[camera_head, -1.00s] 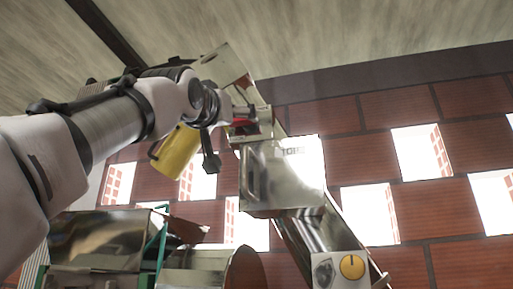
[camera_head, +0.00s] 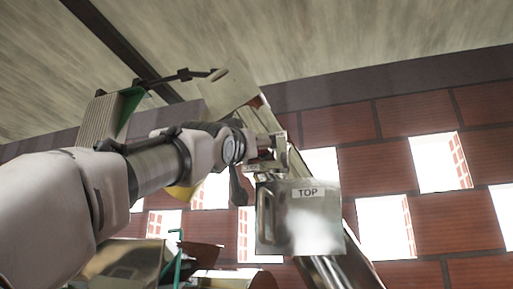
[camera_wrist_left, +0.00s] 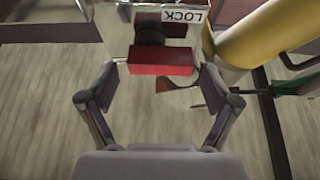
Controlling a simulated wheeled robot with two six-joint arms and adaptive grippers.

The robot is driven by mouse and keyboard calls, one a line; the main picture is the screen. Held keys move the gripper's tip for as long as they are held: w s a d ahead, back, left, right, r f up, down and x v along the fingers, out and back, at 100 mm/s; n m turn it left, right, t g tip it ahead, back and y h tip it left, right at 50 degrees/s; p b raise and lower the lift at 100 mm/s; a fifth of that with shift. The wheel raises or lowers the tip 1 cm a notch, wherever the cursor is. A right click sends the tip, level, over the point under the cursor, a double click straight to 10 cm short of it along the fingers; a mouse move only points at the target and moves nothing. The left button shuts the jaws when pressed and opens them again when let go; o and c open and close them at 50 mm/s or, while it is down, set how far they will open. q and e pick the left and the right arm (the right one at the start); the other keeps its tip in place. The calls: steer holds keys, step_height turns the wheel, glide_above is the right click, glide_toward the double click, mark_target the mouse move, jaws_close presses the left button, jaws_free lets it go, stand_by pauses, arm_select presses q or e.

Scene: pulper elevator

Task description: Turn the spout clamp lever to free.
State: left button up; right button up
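The red lever handle (camera_wrist_left: 163,60) shows in the left wrist view, on a dark pivot beside a white plate marked LOCK (camera_wrist_left: 184,16). My left gripper (camera_wrist_left: 161,84) is open, with one finger on each side of the handle. Gaps show between the fingers and the handle, so I see no grip. In the head view my left gripper (camera_head: 258,155) is up at the spout head, just above the metal box marked TOP (camera_head: 280,222). The red handle is hidden there. My right gripper is not in view.
A yellow pipe (camera_wrist_left: 258,38) stands close beside the lever in the left wrist view; my arm mostly covers it in the head view. A metal chute (camera_head: 340,268) slopes down right below the box. A brick wall (camera_head: 390,165) with bright openings stands behind.

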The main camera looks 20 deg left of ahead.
arm_select(q)
steer(key=shift+w, duration=0.1)
steer(key=c, duration=0.7)
steer(key=shift+f+m+h, duration=0.1)
steer(key=shift+m+h, duration=0.3)
steer(key=shift+m, duration=0.2)
steer(key=shift+d+r+m+g+h+p, duration=0.1)
steer(key=shift+r+m+g+h+p, duration=0.6)
steer(key=shift+m, duration=2.85)
steer(key=shift+d+r+m+g+h+p, duration=0.15)
steer(key=shift+m+g+h+p, duration=1.15)
steer(key=shift+m, duration=2.2)
steer(key=shift+d+r+m+g+h+p, duration=0.2)
steer(key=shift+m+g+h+p, duration=0.8)
steer(key=shift+m, duration=2.55)
steer(key=shift+a+r, duration=0.1)
steer(key=shift+r, duration=0.05)
